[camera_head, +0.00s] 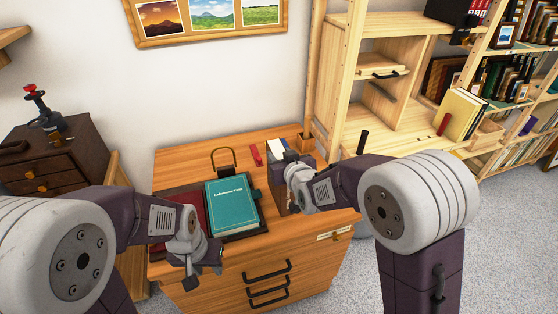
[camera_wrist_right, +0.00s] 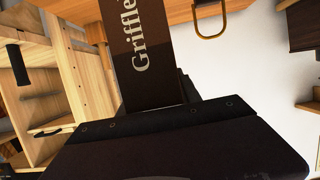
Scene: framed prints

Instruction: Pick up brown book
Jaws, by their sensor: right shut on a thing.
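The brown book (camera_wrist_right: 152,55), with "Griffle" in pale letters on it, stands out from my right gripper in the right wrist view, its jaws closed on it. In the head view my right gripper (camera_head: 283,174) is over the right side of the wooden cabinet top, right of the teal book; the brown book is mostly hidden behind it there. My left gripper (camera_head: 192,275) hangs at the cabinet's front left edge, apart from the books. Its finger gap is not clear.
A teal book (camera_head: 232,204) lies on a dark tray-like base with a dark red book (camera_head: 190,208) beside it. A red item (camera_head: 256,155) and a small pot (camera_head: 305,142) are at the back. A wooden shelf unit (camera_head: 345,75) stands to the right.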

